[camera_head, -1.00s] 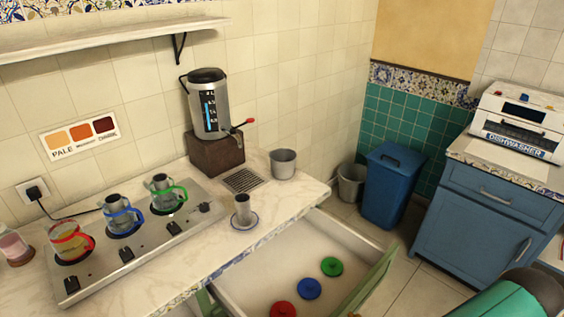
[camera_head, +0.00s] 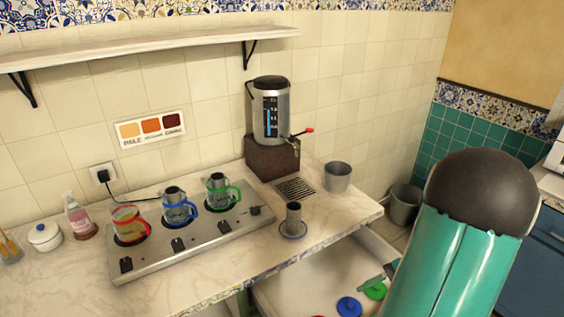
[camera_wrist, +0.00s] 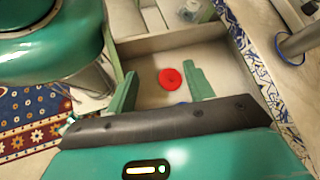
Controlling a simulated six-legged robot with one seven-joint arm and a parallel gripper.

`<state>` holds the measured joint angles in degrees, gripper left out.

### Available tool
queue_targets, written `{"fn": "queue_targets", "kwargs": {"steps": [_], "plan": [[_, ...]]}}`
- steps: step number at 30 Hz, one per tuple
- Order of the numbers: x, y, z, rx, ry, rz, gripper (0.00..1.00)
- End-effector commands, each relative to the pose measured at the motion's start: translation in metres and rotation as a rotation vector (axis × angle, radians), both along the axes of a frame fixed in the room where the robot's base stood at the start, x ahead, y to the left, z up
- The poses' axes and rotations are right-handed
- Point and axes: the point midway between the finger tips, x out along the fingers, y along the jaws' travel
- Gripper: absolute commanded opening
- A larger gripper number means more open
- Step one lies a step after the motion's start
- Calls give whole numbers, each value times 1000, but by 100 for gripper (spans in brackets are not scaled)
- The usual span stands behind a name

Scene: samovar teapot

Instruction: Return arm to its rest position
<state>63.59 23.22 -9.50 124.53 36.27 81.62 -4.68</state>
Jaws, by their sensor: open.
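My arm's large green link with a dark rounded cap (camera_head: 465,215) fills the right of the head view. My gripper (camera_wrist: 160,75) shows in the wrist view with its two green fingers spread apart and nothing between them. It is above the open drawer (camera_wrist: 145,45). The red lid (camera_wrist: 170,79) lies in the drawer, seen between the fingers but apart from them.
The counter holds a samovar (camera_head: 271,112), a grey bucket (camera_head: 338,177), a metal cup (camera_head: 293,216) on a saucer and a stove (camera_head: 190,240) with several glass teapots. A shelf (camera_head: 150,50) runs above. A bin (camera_head: 404,204) stands beyond the counter.

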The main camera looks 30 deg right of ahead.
Motion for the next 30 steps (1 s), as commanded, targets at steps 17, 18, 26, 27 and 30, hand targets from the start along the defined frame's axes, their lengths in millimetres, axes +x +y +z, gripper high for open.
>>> {"fn": "queue_targets", "kwargs": {"steps": [17, 18, 26, 27, 30], "plan": [[71, 142, 105, -693, -180, 758, 52], [72, 152, 111, -740, -207, 802, 52], [75, 212, 155, -1060, -439, 1054, 52], [74, 221, 161, -1108, -482, 1086, 52], [70, 241, 176, -1211, -587, 1149, 52]]}}
